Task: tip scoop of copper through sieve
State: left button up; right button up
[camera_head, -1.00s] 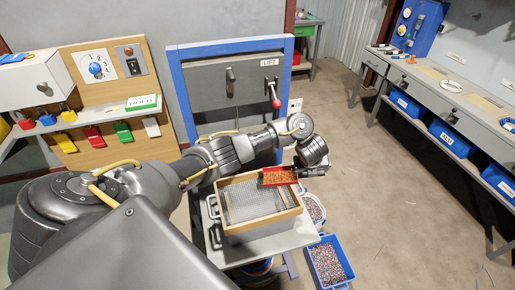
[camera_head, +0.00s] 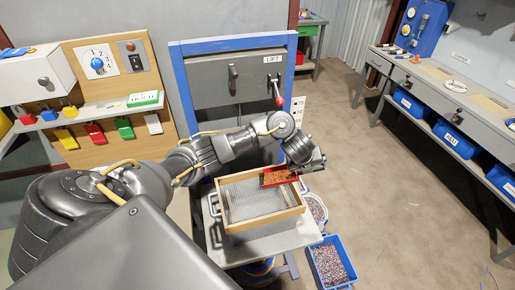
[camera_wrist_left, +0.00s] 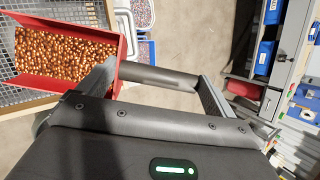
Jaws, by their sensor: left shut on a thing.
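My left gripper (camera_head: 308,166) is shut on the dark handle (camera_wrist_left: 160,77) of a red scoop (camera_head: 280,185). The scoop is held over the back right part of the wood-framed sieve (camera_head: 245,223). In the left wrist view the scoop (camera_wrist_left: 127,30) is at the left, full of copper granules (camera_wrist_left: 65,52), with the sieve's wire mesh (camera_wrist_left: 60,8) beneath it. In the head view the scoop sits slightly slanted. The visible mesh (camera_head: 245,200) looks bare. My right gripper is not in view.
The sieve rests on a small grey table (camera_head: 245,250). A white bucket (camera_head: 316,207) and a blue bin (camera_head: 328,262) of mixed granules stand to its right. A blue-framed panel labelled LIFT (camera_head: 235,75) with a red-knobbed lever (camera_head: 277,92) stands behind. The floor at right is open.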

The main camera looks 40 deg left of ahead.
pick_arm(q)
jog(key=shift+s+a+t+b, duration=0.2)
jog(key=shift+a+t+b, duration=0.15)
jog(key=shift+b, duration=0.25)
jog(key=shift+s+a+r+h+b, duration=0.35)
jog(key=shift+a+h+b, duration=0.1)
jog(key=shift+h+b, duration=0.15)
jog(key=shift+s+r+t, duration=0.1)
jog(key=shift+r+t, duration=0.05)
jog(key=shift+t, duration=0.2)
jog(key=shift+s+a+n+b, duration=0.15)
jog(key=shift+a+n+b, duration=0.15)
jog(key=shift+b, duration=0.2)
jog(key=shift+s+a+r+t+h+b, duration=0.55)
jog(key=shift+a+h+b, duration=0.15)
jog(key=shift+b, duration=0.3)
jog(key=shift+s+a+r, duration=0.1)
jog(key=shift+r, duration=0.05)
